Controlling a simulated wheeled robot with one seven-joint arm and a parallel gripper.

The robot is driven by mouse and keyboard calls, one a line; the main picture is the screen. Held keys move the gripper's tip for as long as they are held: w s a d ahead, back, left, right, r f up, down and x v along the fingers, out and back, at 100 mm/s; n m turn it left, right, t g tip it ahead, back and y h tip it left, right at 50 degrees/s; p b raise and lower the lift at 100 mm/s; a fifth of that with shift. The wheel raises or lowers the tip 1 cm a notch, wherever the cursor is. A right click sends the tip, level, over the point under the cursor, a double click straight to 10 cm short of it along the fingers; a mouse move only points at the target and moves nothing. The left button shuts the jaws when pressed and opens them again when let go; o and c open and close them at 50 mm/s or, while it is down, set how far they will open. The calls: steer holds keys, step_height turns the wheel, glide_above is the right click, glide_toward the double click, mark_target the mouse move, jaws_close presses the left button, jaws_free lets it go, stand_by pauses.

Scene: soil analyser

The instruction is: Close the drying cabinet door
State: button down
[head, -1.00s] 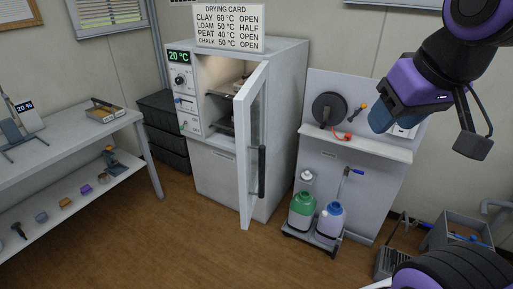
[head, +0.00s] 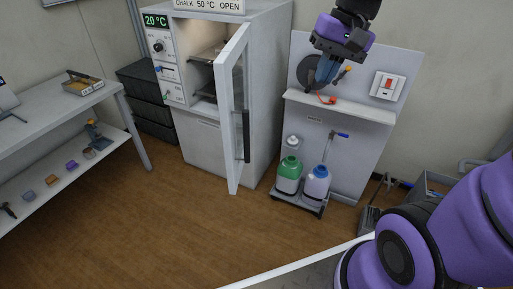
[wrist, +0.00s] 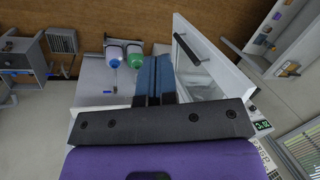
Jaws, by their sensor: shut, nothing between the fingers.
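The drying cabinet (head: 205,140) stands at the back with its white-framed glass door (head: 232,115) swung open toward me. The door's dark vertical handle (head: 246,137) is on its free edge side. The lit inside with shelves shows left of the door. My gripper (head: 321,82) is in front of the wall panel, right of the door and apart from it in the picture. Its blue fingers are together and empty. In the wrist view the fingers (wrist: 154,72) point toward the bottles, and the door (wrist: 205,55) with its handle (wrist: 197,42) is just to their right.
A low cart with a green bottle (head: 289,176) and a blue-capped bottle (head: 316,186) stands right of the door. The panel's shelf (head: 340,107) is beneath my gripper. A white workbench (head: 60,110) is at left. The floor before the cabinet is clear.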

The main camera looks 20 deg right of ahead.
steer(key=w+d+f+m+g+y, duration=0.3)
steer(key=w+f+m+y, duration=0.45)
steer(key=w+f, duration=0.95)
steer(key=w+d+f+m+t+y, duration=0.2)
steer(key=f+m, duration=0.1)
steer(key=f, duration=0.5)
steer(key=w+d+f+m+t+y, duration=0.2)
steer(key=f+m+t, duration=0.15)
steer(key=f, duration=0.45)
steer(key=w+d+f+m+t+y, duration=0.2)
steer(key=f+m+y, duration=0.15)
steer(key=f, duration=0.45)
steer(key=f+x, duration=0.1)
steer(key=x, duration=1.3)
steer(key=shift+a+h, duration=0.25)
steer(key=shift+h, duration=0.15)
